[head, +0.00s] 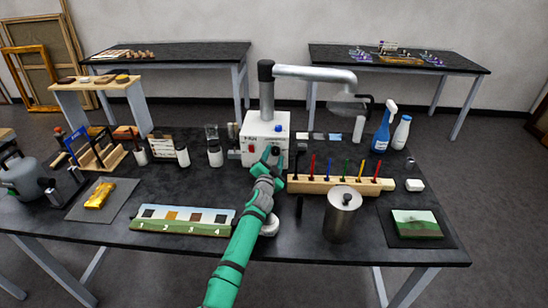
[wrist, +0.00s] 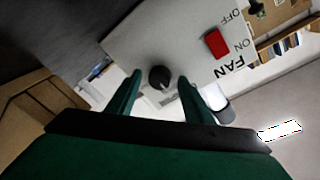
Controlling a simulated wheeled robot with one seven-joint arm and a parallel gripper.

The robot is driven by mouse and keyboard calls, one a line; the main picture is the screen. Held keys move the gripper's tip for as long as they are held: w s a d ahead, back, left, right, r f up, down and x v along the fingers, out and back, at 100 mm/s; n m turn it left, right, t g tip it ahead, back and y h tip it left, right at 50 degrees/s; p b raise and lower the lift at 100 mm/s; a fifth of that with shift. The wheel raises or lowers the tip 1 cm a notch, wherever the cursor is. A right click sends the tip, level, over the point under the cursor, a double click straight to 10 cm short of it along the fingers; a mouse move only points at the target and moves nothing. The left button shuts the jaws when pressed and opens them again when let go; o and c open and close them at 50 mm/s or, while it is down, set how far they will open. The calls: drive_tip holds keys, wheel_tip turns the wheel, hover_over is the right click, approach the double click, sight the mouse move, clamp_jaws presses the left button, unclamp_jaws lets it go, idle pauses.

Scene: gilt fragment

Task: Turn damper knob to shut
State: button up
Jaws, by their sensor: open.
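The damper knob (wrist: 160,76) is a dark round knob with a pointer ridge, on the front of the white extractor box (wrist: 195,35). In the wrist view it lies between the two green fingers of my gripper (wrist: 160,82), which are open with a gap on each side of it. In the head view my gripper (head: 272,153) is at the front of the white box (head: 254,130), partly covering its right half. The knob is mostly hidden there, and its shut mark cannot be read.
A red switch (wrist: 215,43) marked FAN, ON and OFF sits on the same face. A wooden rack of colored tools (head: 340,186) and a steel canister (head: 341,217) stand close to the right of my arm.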

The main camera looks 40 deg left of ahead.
drive_tip(key=shift+c, duration=0.4)
drive_tip(key=c, duration=1)
drive_tip(key=shift+o, duration=0.2)
drive_tip(key=shift+m, duration=0.4)
drive_tip(key=m, duration=0.3)
drive_tip(key=shift+r+m+g, duration=0.1)
drive_tip(key=shift+m+g, duration=0.2)
drive_tip(key=m, duration=0.4)
drive_tip(key=shift+g, duration=0.3)
drive_tip(key=m, duration=0.4)
drive_tip(key=shift+w+d+r+g+y, duration=0.1)
drive_tip(key=shift+r+g+y, duration=0.05)
drive_tip(key=shift+g+y, duration=0.15)
drive_tip(key=shift+d+m+g+y, duration=0.1)
drive_tip(key=shift+m+g+y, duration=0.2)
drive_tip(key=shift+m, duration=1.8)
drive_tip(key=shift+w, duration=0.1)
